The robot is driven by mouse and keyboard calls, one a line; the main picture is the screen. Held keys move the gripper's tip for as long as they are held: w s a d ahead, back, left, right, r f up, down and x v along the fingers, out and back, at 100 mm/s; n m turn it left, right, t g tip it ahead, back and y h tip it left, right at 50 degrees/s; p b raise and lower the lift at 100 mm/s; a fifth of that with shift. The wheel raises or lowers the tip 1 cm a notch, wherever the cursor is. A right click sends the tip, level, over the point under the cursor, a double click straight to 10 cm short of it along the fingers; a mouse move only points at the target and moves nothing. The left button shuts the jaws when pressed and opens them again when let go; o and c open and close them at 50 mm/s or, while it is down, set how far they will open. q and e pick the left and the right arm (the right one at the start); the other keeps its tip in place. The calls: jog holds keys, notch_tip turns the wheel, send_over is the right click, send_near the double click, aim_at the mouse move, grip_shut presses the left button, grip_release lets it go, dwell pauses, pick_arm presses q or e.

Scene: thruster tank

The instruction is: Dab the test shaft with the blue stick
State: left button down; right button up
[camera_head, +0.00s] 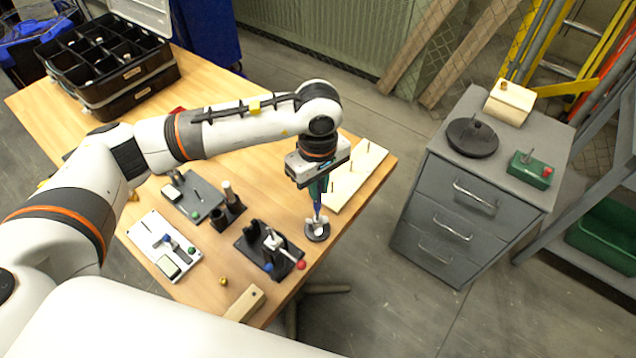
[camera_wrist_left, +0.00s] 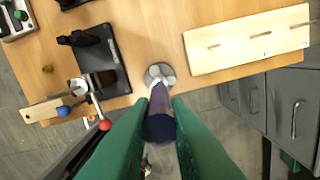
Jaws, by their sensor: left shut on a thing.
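My left gripper (camera_head: 318,187) points straight down near the table's right front edge. In the left wrist view its green fingers (camera_wrist_left: 160,118) are shut on the dark blue stick (camera_wrist_left: 159,127). In the head view the blue stick (camera_head: 317,208) hangs below the fingers, roughly upright. Its lower end is at a small round grey base (camera_head: 318,236) with pale rounded lobes on it, also seen in the left wrist view (camera_wrist_left: 152,76). I cannot tell whether they touch. I cannot tell for sure which part is the test shaft. My right gripper is out of view.
A pale board (camera_head: 362,167) with upright pins lies close behind the gripper. A black stand (camera_head: 262,243) with red and blue knobs is to its left. A grey drawer cabinet (camera_head: 430,190) stands right of the table, carrying a black disc (camera_head: 468,145) with an upright pin.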

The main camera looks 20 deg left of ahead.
pick_arm(q)
jog(key=shift+f+b, duration=0.35)
jog(key=shift+b, duration=0.05)
dwell(0.9)
jog(key=shift+s+f+b, duration=0.1)
jog(key=shift+b, duration=0.35)
dwell(2.2)
jog(key=shift+r+p, duration=0.4)
jog(key=shift+r, duration=0.5)
jog(key=shift+r+p, duration=0.6)
jog(key=shift+r, duration=1.1)
